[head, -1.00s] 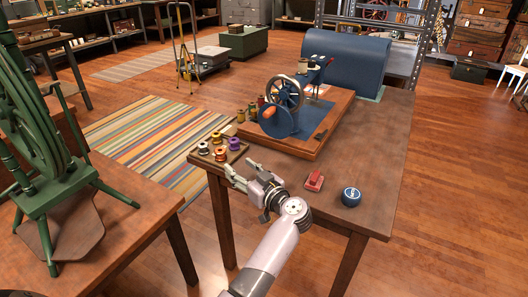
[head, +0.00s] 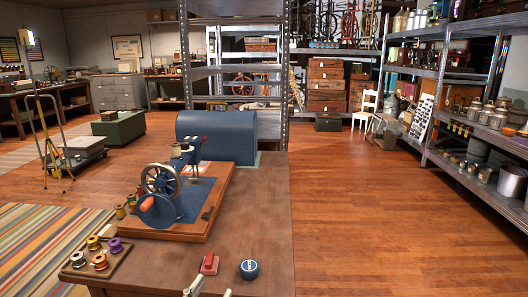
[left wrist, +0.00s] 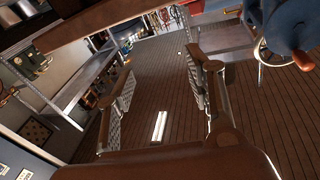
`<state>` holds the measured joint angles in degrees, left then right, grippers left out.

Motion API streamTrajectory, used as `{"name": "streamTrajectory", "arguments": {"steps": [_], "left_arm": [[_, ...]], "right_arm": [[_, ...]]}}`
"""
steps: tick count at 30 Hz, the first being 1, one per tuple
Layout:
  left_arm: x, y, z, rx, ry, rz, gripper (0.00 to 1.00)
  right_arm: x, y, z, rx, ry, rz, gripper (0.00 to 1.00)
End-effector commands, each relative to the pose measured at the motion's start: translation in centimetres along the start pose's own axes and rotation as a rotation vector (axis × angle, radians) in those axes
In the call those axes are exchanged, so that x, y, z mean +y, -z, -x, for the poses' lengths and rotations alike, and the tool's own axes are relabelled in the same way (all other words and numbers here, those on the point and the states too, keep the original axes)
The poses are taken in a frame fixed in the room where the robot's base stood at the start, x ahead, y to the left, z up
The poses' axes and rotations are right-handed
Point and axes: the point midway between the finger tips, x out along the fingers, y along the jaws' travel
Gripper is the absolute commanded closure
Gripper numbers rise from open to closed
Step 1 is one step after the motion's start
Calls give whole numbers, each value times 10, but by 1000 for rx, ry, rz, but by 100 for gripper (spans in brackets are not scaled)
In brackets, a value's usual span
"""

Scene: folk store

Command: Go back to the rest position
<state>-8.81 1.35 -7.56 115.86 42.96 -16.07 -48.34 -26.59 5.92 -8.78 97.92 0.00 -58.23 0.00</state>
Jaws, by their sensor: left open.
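My left gripper (head: 208,286) shows only by its tips at the bottom edge of the head view, over or near the front of the wooden table (head: 262,210). In the left wrist view both fingers of this gripper (left wrist: 162,68) stand wide apart with nothing between them. The hand wheel machine (head: 160,195) sits on its wooden board in the middle of the table, and part of it shows at the upper right of the wrist view (left wrist: 285,30). My right gripper does not show.
A tray of thread spools (head: 78,262) is at the table's left corner. Metal shelves (head: 465,140) line the right. The floor (head: 360,220) right of the table is clear.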

Motion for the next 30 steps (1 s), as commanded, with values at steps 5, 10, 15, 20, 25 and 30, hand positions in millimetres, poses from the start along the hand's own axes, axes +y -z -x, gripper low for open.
{"name": "streamTrajectory", "arguments": {"steps": [5,10,15,20,25,30], "left_arm": [[45,-64,64,-369,-182,33,52],[55,-116,143,-746,-198,80,52],[47,-140,208,-1015,-126,119,52],[37,-149,260,-1207,-31,150,52],[26,-153,308,-1372,85,178,52],[31,-196,298,-1381,71,179,52]], "right_arm": [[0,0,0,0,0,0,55],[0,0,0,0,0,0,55],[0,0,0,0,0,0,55],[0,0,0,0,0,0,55],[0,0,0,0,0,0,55],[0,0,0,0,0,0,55]]}}
